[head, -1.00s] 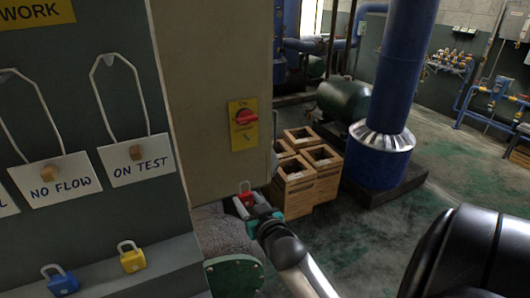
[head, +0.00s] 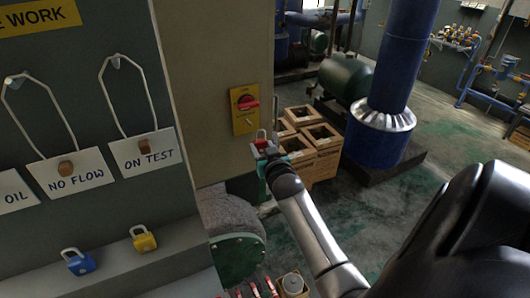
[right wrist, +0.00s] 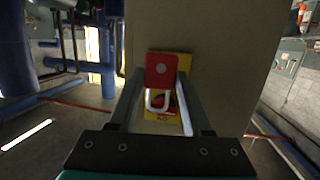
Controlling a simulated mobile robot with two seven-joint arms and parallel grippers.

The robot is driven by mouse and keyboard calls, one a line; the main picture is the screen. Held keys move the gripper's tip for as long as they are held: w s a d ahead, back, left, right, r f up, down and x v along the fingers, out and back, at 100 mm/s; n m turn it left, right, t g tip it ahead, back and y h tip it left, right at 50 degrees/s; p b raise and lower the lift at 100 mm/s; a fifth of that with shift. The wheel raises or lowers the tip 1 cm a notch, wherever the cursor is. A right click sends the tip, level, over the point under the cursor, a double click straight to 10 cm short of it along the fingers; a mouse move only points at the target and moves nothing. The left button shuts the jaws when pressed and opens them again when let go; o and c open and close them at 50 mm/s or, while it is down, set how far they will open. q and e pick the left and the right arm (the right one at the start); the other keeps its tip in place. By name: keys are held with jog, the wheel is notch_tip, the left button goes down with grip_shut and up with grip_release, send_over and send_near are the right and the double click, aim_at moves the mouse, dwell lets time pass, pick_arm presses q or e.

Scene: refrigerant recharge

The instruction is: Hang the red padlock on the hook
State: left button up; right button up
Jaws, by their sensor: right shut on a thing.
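The red padlock (head: 261,142) is held in my right gripper (head: 264,150), which is out in front of the grey-beige cabinet's right edge in the head view. In the right wrist view the red padlock (right wrist: 161,70) sits between the two fingers of the right gripper (right wrist: 160,85), its pale shackle pointing down in the picture. Behind it is the yellow plate (right wrist: 184,66) with the red switch, partly covered. Two metal hooks on the dark board, one at the left (head: 16,80) and one further right (head: 114,61), each carry a wire-hung sign. My left gripper is not in view.
A yellow padlock (head: 144,240) and a blue padlock (head: 79,263) stand on the ledge below the signs. The cabinet (head: 205,90) has a red rotary switch (head: 247,102). Wooden crates (head: 318,165) and a blue column (head: 395,70) stand behind my right arm.

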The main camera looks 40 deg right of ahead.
jog(key=w+b, duration=0.2)
jog(key=w+d+b, duration=0.1)
jog(key=w+b, duration=0.1)
jog(key=w, duration=0.1)
jog(key=w+d+b, duration=0.1)
jog(key=w+b, duration=0.1)
jog(key=shift+w+d+b, duration=0.2)
jog(key=shift+w+b, duration=0.2)
jog(key=shift+s+f, duration=0.1)
jog(key=shift+f, duration=0.35)
dwell(0.4)
jog(key=o, duration=1.3)
jog(key=shift+f, duration=0.1)
jog(key=shift+c, duration=0.2)
jog(key=v, duration=1.5)
jog(key=shift+s, duration=0.1)
